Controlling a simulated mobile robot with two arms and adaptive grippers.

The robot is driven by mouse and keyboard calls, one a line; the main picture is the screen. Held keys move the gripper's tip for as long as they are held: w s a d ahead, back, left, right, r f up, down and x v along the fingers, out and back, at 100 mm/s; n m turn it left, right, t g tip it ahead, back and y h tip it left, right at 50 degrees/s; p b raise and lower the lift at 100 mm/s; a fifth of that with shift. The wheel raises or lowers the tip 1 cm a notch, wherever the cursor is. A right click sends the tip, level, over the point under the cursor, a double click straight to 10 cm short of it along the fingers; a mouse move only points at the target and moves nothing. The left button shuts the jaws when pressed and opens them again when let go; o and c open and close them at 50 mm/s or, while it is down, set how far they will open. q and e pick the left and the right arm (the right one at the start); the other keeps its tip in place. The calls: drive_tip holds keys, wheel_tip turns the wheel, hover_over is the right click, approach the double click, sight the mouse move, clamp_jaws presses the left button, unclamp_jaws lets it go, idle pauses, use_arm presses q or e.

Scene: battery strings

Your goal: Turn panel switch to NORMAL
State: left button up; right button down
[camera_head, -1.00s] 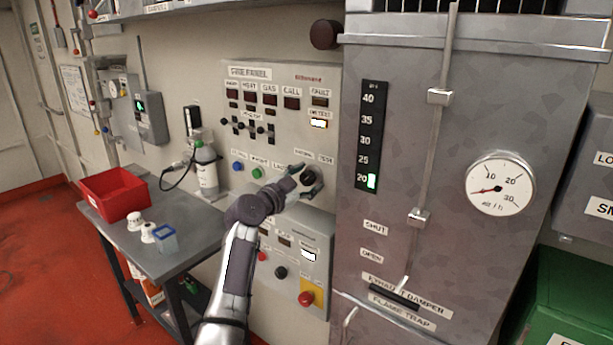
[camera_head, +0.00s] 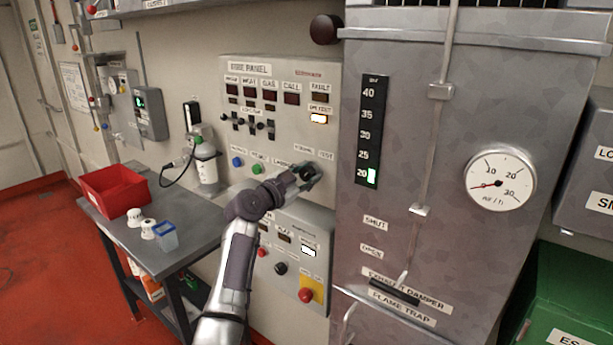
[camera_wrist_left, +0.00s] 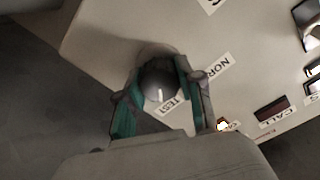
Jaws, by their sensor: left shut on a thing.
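The fire panel (camera_head: 290,75) is a pale board on the wall with dark indicator windows, small toggles and coloured buttons. My left gripper (camera_head: 312,173) is at its lower right, shut on the dark round panel switch (camera_head: 305,174). In the left wrist view the switch (camera_wrist_left: 160,82) sits between the two teal-padded fingers of my left gripper (camera_wrist_left: 155,95). Its white pointer mark is by the TEST label (camera_wrist_left: 170,105); the NORMAL label (camera_wrist_left: 217,70), partly covered, is to the right. A lit window (camera_head: 318,118) shows under the fault window. My right gripper is not in view.
A lower panel with a red button (camera_head: 306,295) is below my left arm. A grey cabinet (camera_head: 450,130) with a gauge stands close on the right. A metal table (camera_head: 190,240) with a red bin (camera_head: 113,190) is at left.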

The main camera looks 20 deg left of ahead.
use_arm(q)
drive_tip(key=n+b, duration=0.1)
drive_tip(key=n, duration=0.2)
drive_tip(key=shift+f+n, duration=0.1)
drive_tip(key=shift+n, duration=0.3)
drive_tip(key=n, duration=0.3)
drive_tip(key=shift+n, duration=0.4)
drive_tip(key=n, duration=0.4)
drive_tip(key=shift+p, duration=0.4)
drive_tip(key=shift+a+n+p, duration=0.1)
drive_tip(key=shift+n+p, duration=0.75)
drive_tip(key=shift+n, duration=1.95)
drive_tip(key=o, duration=1.2)
drive_tip(key=shift+c, duration=0.2)
